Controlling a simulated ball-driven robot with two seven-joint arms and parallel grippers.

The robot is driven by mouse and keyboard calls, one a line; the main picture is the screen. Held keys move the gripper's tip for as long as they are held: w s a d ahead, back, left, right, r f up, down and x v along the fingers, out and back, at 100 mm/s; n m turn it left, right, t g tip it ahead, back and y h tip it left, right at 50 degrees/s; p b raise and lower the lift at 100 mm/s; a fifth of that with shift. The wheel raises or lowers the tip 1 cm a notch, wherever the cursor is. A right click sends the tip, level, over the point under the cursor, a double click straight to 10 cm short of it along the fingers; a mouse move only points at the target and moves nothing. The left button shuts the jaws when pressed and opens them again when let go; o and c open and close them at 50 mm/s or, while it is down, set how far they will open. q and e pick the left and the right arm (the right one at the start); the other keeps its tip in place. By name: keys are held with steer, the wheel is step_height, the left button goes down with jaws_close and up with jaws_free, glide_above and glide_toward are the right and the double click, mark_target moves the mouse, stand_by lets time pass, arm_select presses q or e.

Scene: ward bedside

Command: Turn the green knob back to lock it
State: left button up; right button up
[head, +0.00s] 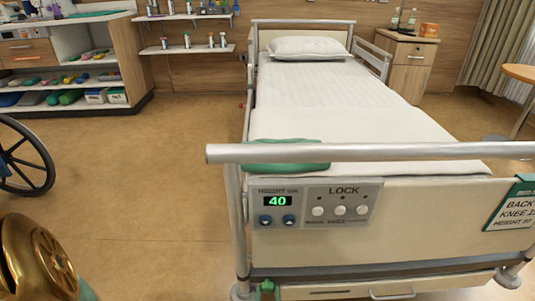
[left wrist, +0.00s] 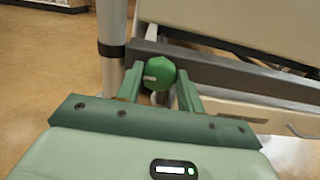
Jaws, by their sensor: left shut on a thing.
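The green knob (left wrist: 160,72) sits by the metal post at the bed's foot end, with a short pale mark on its face. My left gripper (left wrist: 160,88) has one green finger on each side of the knob and is shut on it. In the head view a small green patch (head: 267,286) shows low on the bed's foot corner; I cannot tell there how much is knob and how much is finger. The mark on the knob lies roughly level in the left wrist view. My right gripper is in neither view.
The bed (head: 330,120) has a foot rail (head: 370,151) and a control panel (head: 315,205) reading 40, with LOCK buttons. A green-edged sign (head: 514,204) hangs at the right. A wheelchair wheel (head: 22,158) stands at the left. The floor (head: 165,170) between is clear.

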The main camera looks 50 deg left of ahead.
arm_select(q)
steer(key=m, duration=0.4)
steer(key=shift+d, duration=0.1)
steer(key=m, duration=0.4)
steer(key=shift+d+f+m, duration=0.1)
steer(key=shift+m, duration=0.2)
steer(key=m, duration=0.4)
steer(key=shift+w+f+m, duration=0.1)
steer(key=shift+m, duration=2.4)
steer(key=shift+d, duration=0.1)
steer(key=o, duration=1)
steer(key=shift+c, duration=0.2)
